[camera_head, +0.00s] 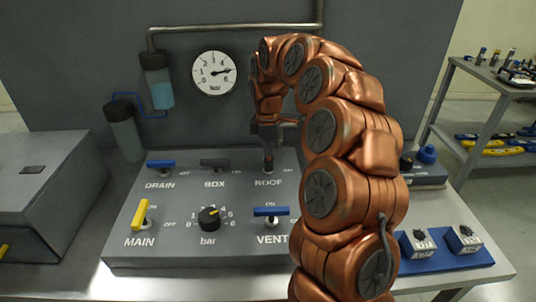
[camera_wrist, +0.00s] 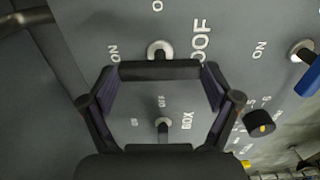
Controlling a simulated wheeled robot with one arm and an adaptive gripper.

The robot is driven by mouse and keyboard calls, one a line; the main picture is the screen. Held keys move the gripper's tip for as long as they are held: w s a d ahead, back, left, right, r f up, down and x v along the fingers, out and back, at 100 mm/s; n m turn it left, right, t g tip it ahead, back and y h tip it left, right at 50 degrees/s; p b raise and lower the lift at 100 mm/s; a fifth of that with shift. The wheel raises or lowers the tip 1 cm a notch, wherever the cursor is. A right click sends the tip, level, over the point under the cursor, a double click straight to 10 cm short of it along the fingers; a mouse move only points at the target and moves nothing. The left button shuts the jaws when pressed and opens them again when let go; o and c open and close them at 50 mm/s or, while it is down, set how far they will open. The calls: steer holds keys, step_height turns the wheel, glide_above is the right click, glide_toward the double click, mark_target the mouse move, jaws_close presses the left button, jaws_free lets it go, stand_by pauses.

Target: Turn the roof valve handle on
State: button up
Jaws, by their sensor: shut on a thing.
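The roof valve (camera_head: 269,160) is at the top right of the grey sloped panel, above its ROOF label. In the wrist view its dark handle bar (camera_wrist: 160,70) spans between my fingertips, over a pale round collar. My gripper (camera_head: 268,130) is over the valve and shut on the handle, one finger at each end of the bar. In the head view the gripper mostly hides the handle.
The dark box handle (camera_head: 214,162) is just left of the roof valve. Blue drain (camera_head: 161,163), yellow main (camera_head: 140,213) and blue vent (camera_head: 271,211) handles and a black bar knob (camera_head: 209,217) share the panel. A gauge (camera_head: 214,73) hangs on the wall behind.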

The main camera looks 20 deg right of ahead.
stand_by(0.4)
steer(key=o, duration=0.9)
steer(key=shift+w+r, duration=0.1)
steer(key=shift+r, duration=5.85)
